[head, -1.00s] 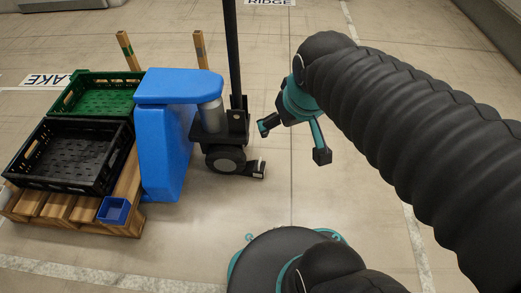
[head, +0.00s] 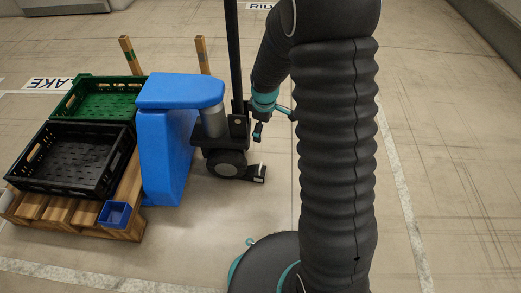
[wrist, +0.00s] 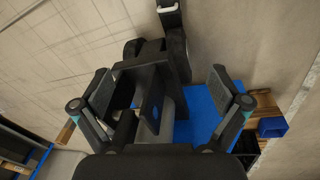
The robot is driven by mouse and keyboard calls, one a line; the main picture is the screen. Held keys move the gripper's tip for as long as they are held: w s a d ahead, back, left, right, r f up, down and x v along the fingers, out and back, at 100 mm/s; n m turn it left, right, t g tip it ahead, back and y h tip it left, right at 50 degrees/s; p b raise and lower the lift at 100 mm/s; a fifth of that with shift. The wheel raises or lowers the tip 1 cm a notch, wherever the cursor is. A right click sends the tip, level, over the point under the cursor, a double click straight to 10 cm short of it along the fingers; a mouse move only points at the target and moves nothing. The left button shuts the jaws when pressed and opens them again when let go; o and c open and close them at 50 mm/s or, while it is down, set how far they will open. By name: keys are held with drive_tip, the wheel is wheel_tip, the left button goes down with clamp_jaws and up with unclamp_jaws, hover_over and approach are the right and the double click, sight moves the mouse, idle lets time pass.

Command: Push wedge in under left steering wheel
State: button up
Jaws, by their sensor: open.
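The wedge (head: 257,174) is a small black block with a white mark, on the floor just right of the steering wheel (head: 226,164). Whether they touch is unclear. The wheel sits dark and round beneath the blue truck's mast foot. In the wrist view the wedge (wrist: 169,7) is at the top edge, beyond the wheel (wrist: 180,52). My gripper (head: 268,122) is open, above the floor beside the mast foot and behind the wedge in the head view. In the wrist view the open fingers of my gripper (wrist: 160,90) frame the black mast foot. My arm partly hides the gripper.
The blue truck body (head: 167,140) stands left of the wheel, with a black mast (head: 232,55) above. A wooden pallet (head: 130,220) carries a black crate (head: 30,172), a green crate (head: 80,82) and a small blue bin (head: 115,214). The floor right of the wedge is clear.

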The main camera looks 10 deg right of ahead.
sight(262, 171)
wheel_tip(262, 171, down, 18)
drive_tip(key=w+n+g, duration=0.1)
drive_tip(key=w+n, duration=0.1)
drive_tip(key=n, duration=0.2)
drive_tip(key=shift+d+f, duration=0.1)
drive_tip(key=shift+f, duration=0.05)
drive_tip(key=f+b, duration=0.1)
drive_tip(key=f, duration=0.6)
drive_tip(key=f+b, duration=0.1)
drive_tip(key=f, duration=0.5)
drive_tip(key=shift+w+f, duration=0.2)
drive_tip(key=shift+f, duration=0.15)
drive_tip(key=c, duration=1.6)
drive_tip(key=o, duration=1.6)
drive_tip(key=shift+r, duration=0.1)
